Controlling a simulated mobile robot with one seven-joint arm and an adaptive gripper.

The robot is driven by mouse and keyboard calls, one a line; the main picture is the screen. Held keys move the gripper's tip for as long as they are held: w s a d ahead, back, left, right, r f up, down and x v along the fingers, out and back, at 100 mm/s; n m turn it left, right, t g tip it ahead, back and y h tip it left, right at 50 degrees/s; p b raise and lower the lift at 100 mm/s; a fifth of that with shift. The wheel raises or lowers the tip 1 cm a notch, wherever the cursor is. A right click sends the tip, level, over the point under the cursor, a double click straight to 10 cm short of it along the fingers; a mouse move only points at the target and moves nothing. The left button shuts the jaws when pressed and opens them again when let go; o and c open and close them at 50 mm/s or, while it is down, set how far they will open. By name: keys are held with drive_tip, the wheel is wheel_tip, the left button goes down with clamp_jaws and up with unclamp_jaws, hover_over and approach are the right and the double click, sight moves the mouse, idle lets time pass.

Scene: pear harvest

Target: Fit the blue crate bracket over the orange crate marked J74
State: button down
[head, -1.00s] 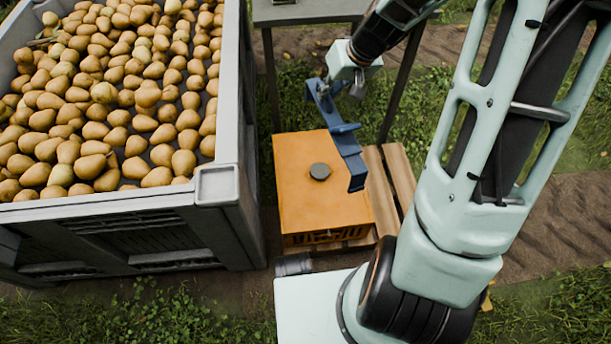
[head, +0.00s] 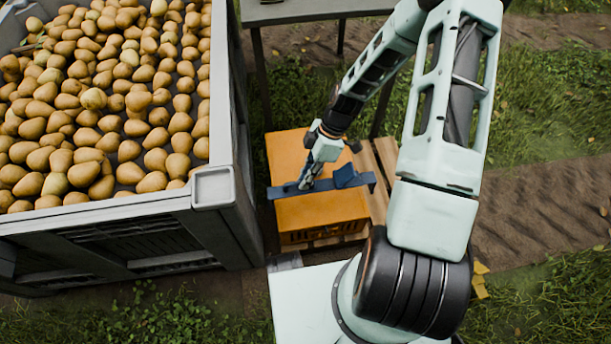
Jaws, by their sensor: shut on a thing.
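The orange crate (head: 318,212) sits on a wooden pallet right of the pear bin; no J74 mark can be read on it. The blue crate bracket (head: 345,178) lies crosswise over the crate in the picture, its ends reaching past the crate's left and right sides. My gripper (head: 308,182) is shut on the bracket near its left half, above the crate. I cannot tell whether the bracket touches the crate. The gripper and bracket hide part of the crate's top.
A large grey bin (head: 213,187) full of pears (head: 105,100) stands close on the left. A grey table (head: 310,10) stands behind the crate. Pallet slats (head: 370,175) show at the crate's right. Grass and soil lie open further right.

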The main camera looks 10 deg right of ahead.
drive_tip(key=shift+f+b, duration=3.05)
drive_tip(key=shift+f, duration=1.1)
drive_tip(key=shift+f+b, duration=0.35)
drive_tip(key=shift+f, duration=1.55)
drive_tip(key=c, duration=1.9)
unclamp_jaws()
drive_tip(key=shift+d, duration=0.1)
drive_tip(key=v, duration=1.2)
drive_tip(key=shift+w, duration=0.1)
